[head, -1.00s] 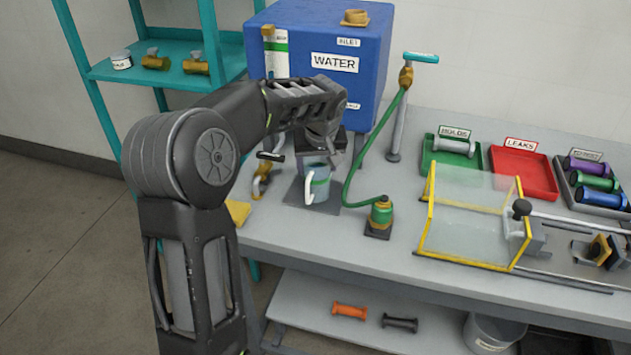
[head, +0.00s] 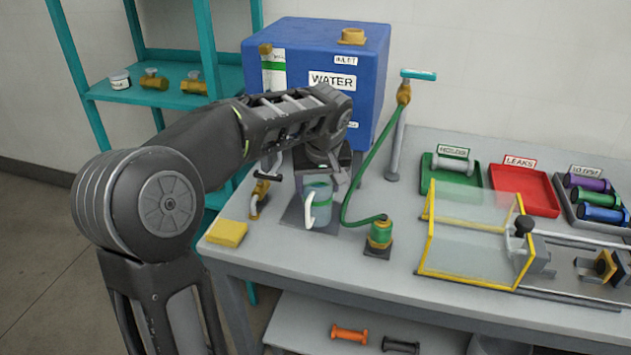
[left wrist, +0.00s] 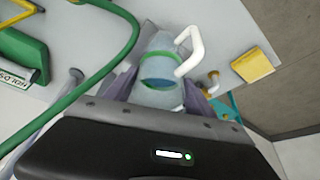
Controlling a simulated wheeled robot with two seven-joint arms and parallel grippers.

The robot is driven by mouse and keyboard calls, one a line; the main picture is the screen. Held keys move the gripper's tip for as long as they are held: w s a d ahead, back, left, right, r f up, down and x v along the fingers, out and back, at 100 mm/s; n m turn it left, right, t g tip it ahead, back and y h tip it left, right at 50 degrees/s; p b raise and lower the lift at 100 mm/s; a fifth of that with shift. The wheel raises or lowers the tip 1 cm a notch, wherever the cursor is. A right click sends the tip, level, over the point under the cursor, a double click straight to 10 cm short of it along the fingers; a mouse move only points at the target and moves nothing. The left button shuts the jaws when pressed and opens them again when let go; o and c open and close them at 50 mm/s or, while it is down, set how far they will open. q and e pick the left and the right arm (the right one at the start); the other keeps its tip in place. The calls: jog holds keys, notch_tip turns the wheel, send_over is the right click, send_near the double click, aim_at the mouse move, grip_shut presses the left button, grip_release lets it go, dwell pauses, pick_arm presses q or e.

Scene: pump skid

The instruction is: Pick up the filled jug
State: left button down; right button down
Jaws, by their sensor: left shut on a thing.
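The jug (head: 319,207) is pale grey-blue with a white handle and a green band, and appears upright over a dark square pad (head: 293,214) on the bench. In the left wrist view the jug (left wrist: 158,68) sits between the fingers, its white handle pointing up and right. My right gripper is not in view.
The blue water tank (head: 365,60) stands behind the jug. A green hose (head: 360,170) runs close on its right to a green and brass fitting (head: 380,233). A brass valve (head: 259,195) and yellow sponge (head: 227,233) lie left. A clear yellow-framed guard (head: 470,240) stands right.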

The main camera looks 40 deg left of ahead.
pick_arm(q)
jog(key=s+d+b, duration=0.2)
jog(key=s+d, duration=0.7)
jog(key=shift+s+b, duration=0.3)
jog(key=shift+b, duration=0.05)
